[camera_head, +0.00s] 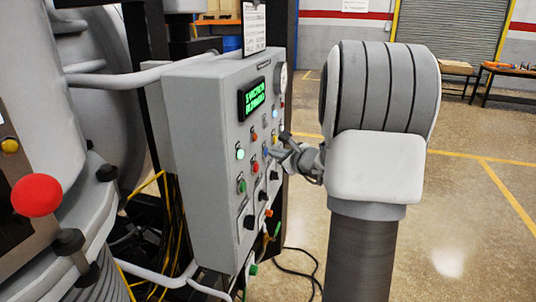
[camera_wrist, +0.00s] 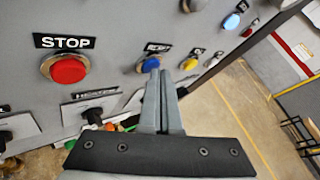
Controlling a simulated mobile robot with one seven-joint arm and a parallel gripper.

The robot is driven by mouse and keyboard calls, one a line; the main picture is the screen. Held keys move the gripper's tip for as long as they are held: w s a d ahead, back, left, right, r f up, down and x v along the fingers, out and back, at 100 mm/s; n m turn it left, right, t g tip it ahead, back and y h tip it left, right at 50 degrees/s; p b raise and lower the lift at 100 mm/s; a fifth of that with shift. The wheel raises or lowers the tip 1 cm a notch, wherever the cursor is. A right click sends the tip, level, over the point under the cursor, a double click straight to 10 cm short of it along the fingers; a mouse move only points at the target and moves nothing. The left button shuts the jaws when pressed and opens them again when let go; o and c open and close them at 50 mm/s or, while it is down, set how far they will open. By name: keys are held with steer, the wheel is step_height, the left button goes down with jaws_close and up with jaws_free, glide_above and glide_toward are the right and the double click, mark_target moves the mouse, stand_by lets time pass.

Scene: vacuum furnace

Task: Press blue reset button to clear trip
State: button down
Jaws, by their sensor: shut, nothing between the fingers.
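The blue button (camera_wrist: 149,64) sits on the front of the grey control panel (camera_head: 197,130), under a label reading RESET (camera_wrist: 158,48). In the head view the blue button (camera_head: 265,151) is small and lies just left of my gripper (camera_head: 275,152). My gripper (camera_wrist: 163,74) is shut and empty, its two fingers side by side. The fingertips are right at the blue button and overlap its lower right edge in the wrist view. I cannot tell whether they touch it or whether it is pressed in. The green panel display (camera_head: 254,98) shows text too small to read surely.
A red STOP button (camera_wrist: 67,69) is left of the fingers in the wrist view; a yellow button (camera_wrist: 189,64) is to the right. Black knobs (camera_head: 249,221) sit lower on the panel. A large red knob (camera_head: 36,195) is at left. Open floor (camera_head: 455,215) lies right.

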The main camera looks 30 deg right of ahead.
stand_by(0.4)
steer(key=shift+s+d, duration=0.4)
steer(key=shift+s, duration=0.15)
steer(key=shift+s+d, duration=1.65)
steer(key=shift+s, duration=0.3)
